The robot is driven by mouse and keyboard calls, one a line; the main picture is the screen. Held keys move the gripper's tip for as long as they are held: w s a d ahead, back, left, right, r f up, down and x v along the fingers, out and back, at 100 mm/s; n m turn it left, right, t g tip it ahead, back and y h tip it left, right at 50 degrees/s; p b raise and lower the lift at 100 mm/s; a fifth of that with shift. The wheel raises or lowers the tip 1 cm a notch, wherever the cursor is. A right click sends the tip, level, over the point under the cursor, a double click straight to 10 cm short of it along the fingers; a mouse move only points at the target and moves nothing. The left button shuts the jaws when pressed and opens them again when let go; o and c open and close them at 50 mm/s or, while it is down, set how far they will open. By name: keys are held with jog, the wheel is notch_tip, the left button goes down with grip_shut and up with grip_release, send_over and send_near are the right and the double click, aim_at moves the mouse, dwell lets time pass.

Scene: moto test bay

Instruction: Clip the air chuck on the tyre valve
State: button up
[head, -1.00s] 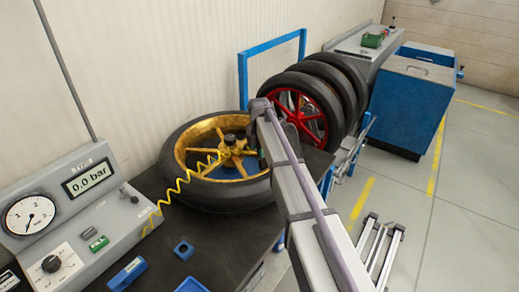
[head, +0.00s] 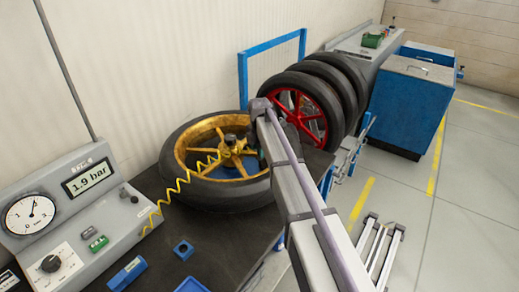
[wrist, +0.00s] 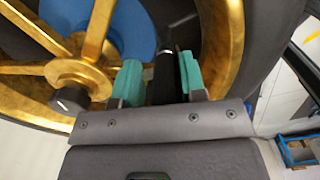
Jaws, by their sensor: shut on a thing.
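In the wrist view my gripper (wrist: 160,78) has its two teal fingers shut on the black air chuck (wrist: 164,72), among the wheel's gold spokes. The chuck's tip points towards the rim of the tyre (head: 180,192), with a small pale spot at the tip; the valve itself cannot be made out. In the head view my arm hides most of the gripper and the chuck. The wheel with gold spokes (head: 236,161) lies flat on the dark bench. A yellow coiled hose (head: 178,187) runs from the gauge unit to the wheel. The display (head: 89,178) reads 1.9 bar.
The gauge unit (head: 70,215) stands at the left. A small blue block (head: 184,250) and a blue item (head: 127,273) lie on the bench (head: 225,240). Upright tyres (head: 335,90) and a blue cabinet (head: 408,105) stand beyond my arm.

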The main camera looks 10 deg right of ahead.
dwell(0.3)
jog(key=o, duration=1.4)
jog(key=shift+c, duration=0.2)
jog(key=shift+r, duration=0.1)
notch_tip(320, 180, up, 7)
jog(key=p, duration=0.7)
